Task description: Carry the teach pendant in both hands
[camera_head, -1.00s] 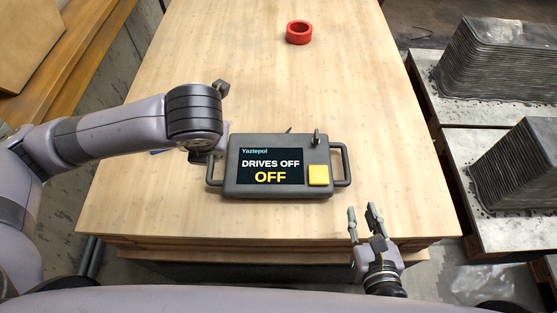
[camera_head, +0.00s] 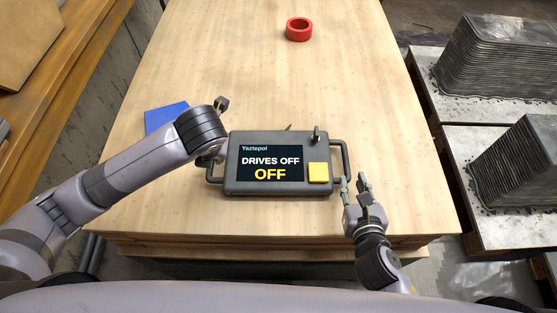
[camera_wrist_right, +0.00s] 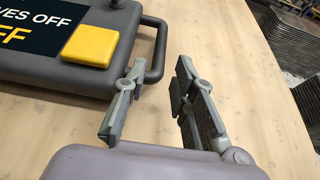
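The teach pendant (camera_head: 277,187), a dark grey box with a screen reading "DRIVES OFF OFF" and a yellow button, lies flat on the wooden table. Its right handle (camera_head: 345,160) shows clear and also appears in the right wrist view (camera_wrist_right: 161,45). My right gripper (camera_head: 353,181) is open just beside the lower end of that handle. In the right wrist view its fingers (camera_wrist_right: 158,98) stand apart with nothing between them. My left gripper (camera_head: 216,153) is at the pendant's left handle (camera_head: 214,180); its fingers are mostly hidden by its own wrist, so its grip is unclear.
A red ring (camera_head: 299,30) stands far back on the table (camera_head: 240,85). A blue flat item (camera_head: 165,116) lies left, behind my left arm. Layered grey printed blocks (camera_head: 497,60) stand on slabs at the right.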

